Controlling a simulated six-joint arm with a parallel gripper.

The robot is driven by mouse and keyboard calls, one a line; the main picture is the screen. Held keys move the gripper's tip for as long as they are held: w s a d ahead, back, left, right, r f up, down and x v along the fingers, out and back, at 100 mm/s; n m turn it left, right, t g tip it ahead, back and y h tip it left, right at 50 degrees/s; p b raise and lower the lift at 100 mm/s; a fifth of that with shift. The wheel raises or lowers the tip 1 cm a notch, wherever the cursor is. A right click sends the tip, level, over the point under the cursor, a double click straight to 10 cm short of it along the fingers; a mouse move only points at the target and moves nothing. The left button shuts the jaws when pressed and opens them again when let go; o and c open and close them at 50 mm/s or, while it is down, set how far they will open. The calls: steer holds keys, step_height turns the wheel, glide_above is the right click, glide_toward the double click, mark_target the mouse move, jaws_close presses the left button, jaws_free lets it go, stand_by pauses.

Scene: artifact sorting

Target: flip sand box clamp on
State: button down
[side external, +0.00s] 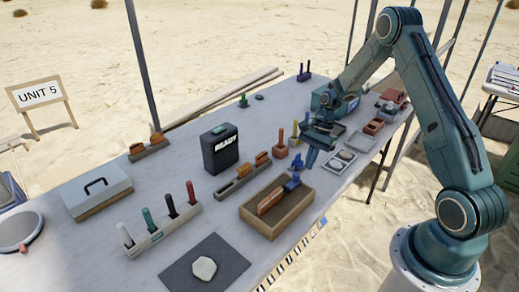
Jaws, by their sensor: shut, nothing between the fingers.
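The sand box (265,228) is an open wooden box near the front edge of the table. An orange-brown piece (270,201) stands in it.
A rack with orange pieces (232,185) stands behind the box. A black READY block (219,151) is further back. A rack of brushes or tools (162,232) and a dark mat with a pale stone (204,268) lie left. Shallow trays (341,161) stand right.

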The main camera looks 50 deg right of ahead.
mark_target(297, 175)
steer(key=shift+a, duration=2)
steer(key=shift+a+r, duration=0.1)
steer(key=shift+a, duration=1.4)
steer(key=shift+d, duration=0.6)
steer(key=d+r, duration=0.7)
steer(key=r, duration=0.2)
steer(key=shift+d+r, duration=0.15)
